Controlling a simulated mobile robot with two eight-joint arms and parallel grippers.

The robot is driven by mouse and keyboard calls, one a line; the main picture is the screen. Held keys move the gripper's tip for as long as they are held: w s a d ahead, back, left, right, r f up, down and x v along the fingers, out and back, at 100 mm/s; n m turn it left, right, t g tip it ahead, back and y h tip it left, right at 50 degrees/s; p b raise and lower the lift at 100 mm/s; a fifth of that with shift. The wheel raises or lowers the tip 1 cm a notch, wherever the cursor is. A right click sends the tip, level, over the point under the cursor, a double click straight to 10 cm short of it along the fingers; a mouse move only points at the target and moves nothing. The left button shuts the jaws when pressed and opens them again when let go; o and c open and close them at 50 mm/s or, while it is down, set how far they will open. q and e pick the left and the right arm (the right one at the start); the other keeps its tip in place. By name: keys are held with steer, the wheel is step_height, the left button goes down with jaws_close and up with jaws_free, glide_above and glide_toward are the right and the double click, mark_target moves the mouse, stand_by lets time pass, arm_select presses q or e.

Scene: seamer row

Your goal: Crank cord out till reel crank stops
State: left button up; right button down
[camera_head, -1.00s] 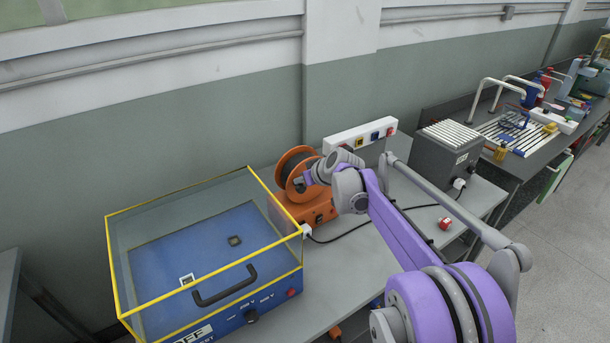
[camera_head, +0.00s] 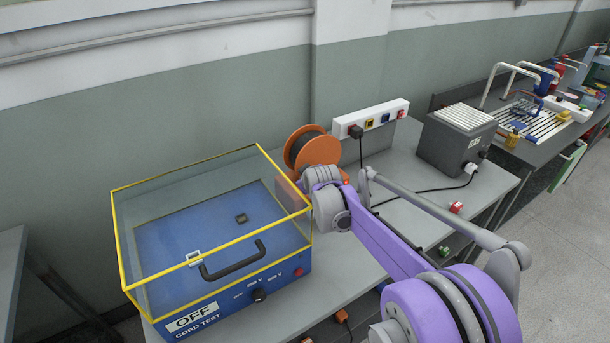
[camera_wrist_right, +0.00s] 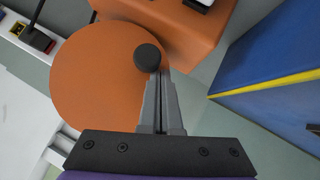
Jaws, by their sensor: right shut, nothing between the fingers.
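The orange cord reel (camera_head: 320,149) with dark cord wound on it stands on the bench behind the test box. Its lower part is hidden by my right arm in the head view. In the right wrist view the reel's orange disc (camera_wrist_right: 95,90) fills the left, with a round black crank knob (camera_wrist_right: 147,57) near its right edge. My right gripper (camera_wrist_right: 155,77) is shut and empty, its fingertips just at the knob's lower edge; I cannot tell whether they touch it. In the head view its fingers are hidden behind my wrist. My left gripper is not in view.
The blue cord test box (camera_head: 215,290) with its yellow-edged clear cover stands close to the left. A white socket strip (camera_head: 372,118) with a black plug is behind the reel. A grey ribbed box (camera_head: 455,150) stands right, its cable crossing the bench. A red block (camera_head: 456,207) lies nearby.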

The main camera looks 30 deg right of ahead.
steer(key=shift+d+f+b, duration=0.25)
steer(key=shift+d+f, duration=0.05)
steer(key=shift+f, duration=0.4)
steer(key=shift+d+f+b, duration=0.25)
steer(key=shift+f, duration=0.4)
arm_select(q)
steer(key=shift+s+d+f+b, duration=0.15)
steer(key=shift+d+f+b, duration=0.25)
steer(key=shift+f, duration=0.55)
arm_select(e)
steer(key=shift+w+d+f, duration=0.1)
steer(key=shift+d+f, duration=0.7)
steer(key=shift+d, duration=0.05)
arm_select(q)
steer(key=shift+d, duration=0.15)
arm_select(e)
steer(key=shift+d, duration=0.1)
